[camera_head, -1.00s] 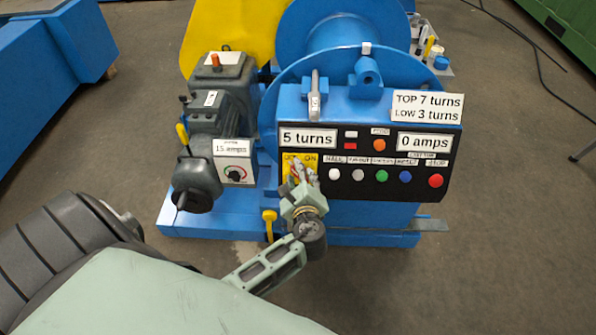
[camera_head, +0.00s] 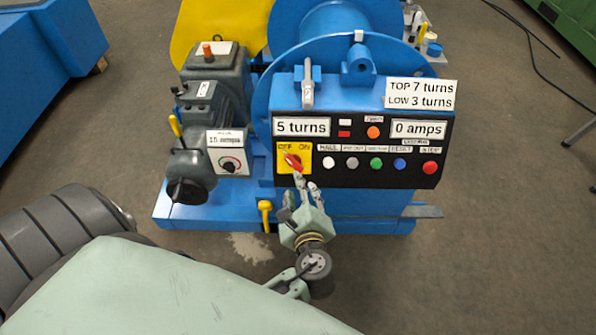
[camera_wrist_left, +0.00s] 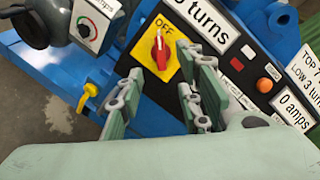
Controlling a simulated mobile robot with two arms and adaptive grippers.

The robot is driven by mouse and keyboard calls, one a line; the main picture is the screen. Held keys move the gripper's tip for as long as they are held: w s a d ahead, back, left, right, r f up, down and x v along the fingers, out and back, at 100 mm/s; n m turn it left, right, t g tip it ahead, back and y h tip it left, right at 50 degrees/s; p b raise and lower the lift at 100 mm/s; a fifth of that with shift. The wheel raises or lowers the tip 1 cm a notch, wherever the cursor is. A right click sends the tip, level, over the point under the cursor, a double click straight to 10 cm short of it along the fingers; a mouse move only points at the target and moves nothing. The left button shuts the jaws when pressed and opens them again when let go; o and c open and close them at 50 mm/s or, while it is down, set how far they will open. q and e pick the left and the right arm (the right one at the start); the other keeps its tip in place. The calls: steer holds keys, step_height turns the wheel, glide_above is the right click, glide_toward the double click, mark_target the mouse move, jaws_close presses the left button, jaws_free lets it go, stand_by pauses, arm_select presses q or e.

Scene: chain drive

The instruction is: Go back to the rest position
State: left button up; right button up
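My left gripper (camera_head: 308,194) is just below and in front of the yellow OFF/ON switch plate (camera_head: 306,158) on the black control panel. The red knob (camera_head: 292,161) of that switch shows free of the fingers. In the left wrist view the two fingers (camera_wrist_left: 158,100) stand apart with nothing between them, and the red knob (camera_wrist_left: 160,50) lies beyond the tips. The panel carries a "5 turns" display (camera_head: 302,127) and a "0 amps" display (camera_head: 418,128). My right gripper is not in view.
The blue winch (camera_head: 330,215) with its drum (camera_head: 340,35) stands ahead. A grey motor (camera_head: 205,120) is on its left, with a yellow-handled lever (camera_head: 265,212) low in front. A blue block (camera_head: 40,65) stands at far left, a green one (camera_head: 575,30) at top right. The floor (camera_head: 490,270) at right is clear.

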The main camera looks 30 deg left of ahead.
arm_select(q)
steer(key=s+d+f+n+g+h, duration=0.15)
steer(key=s+f, duration=0.25)
steer(key=f, duration=0.6)
steer(key=s+d+f+n+g+h, duration=0.1)
steer(key=s+f+g+h, duration=0.15)
steer(key=f, duration=0.65)
steer(key=s+d+f+n+g+h, duration=0.15)
steer(key=s+f, duration=0.25)
steer(key=f, duration=0.6)
steer(key=s+f+n+g+h, duration=0.1)
steer(key=s+f+n, duration=0.3)
steer(key=s, duration=0.4)
steer(key=s+a+f+n+g+h, duration=0.1)
steer(key=s+f+n+g, duration=0.1)
steer(key=s+f+n, duration=0.2)
steer(key=s+a+f+n+g+h, duration=0.1)
steer(key=s+f+n, duration=0.4)
steer(key=s, duration=0.8)
step_height(320, 180, down, 2)
steer(key=shift+f+h, duration=0.25)
steer(key=shift+h, duration=0.3)
